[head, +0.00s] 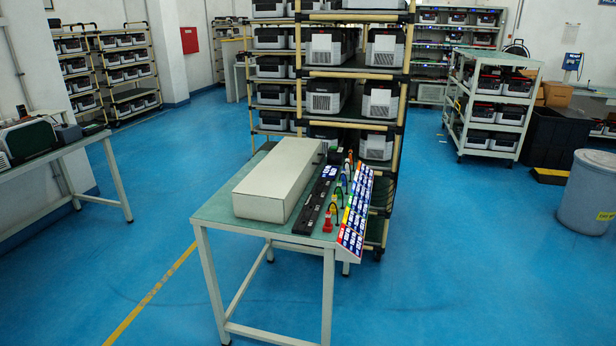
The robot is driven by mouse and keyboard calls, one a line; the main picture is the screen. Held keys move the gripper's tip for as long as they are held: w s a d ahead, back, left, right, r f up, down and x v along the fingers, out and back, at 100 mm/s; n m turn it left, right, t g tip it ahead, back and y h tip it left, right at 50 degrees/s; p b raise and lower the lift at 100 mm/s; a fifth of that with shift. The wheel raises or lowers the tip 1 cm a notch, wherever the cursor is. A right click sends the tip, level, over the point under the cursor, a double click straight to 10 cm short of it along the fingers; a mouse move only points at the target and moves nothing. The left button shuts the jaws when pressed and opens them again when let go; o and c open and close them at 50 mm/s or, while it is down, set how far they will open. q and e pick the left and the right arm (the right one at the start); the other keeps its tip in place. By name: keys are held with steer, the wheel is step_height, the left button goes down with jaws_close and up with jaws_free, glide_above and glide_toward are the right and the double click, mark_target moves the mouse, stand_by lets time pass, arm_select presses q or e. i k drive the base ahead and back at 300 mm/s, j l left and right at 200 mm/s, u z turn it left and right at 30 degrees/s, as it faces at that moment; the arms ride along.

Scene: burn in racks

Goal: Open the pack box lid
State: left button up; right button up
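A long pale grey-white box (278,178), which looks like the pack box, lies on the table (222,207) in the middle of the head view. Its top is flat and looks closed; I cannot make out a lid seam or handle. Neither of my grippers shows in this view.
Beside the box lie a black strip (314,205), a small red item (328,222) and a sloped panel of blue labels (356,212). A tall rack of units (325,94) stands close behind the table. Blue floor is open in front. A cart (493,104) and grey bin (588,195) stand right.

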mark_target(284, 173)
steer(key=i+l+u, duration=0.15)
steer(key=i+l, duration=0.2)
steer(key=i+l+u, duration=0.15)
steer(key=i+l, duration=0.2)
steer(key=l, duration=0.15)
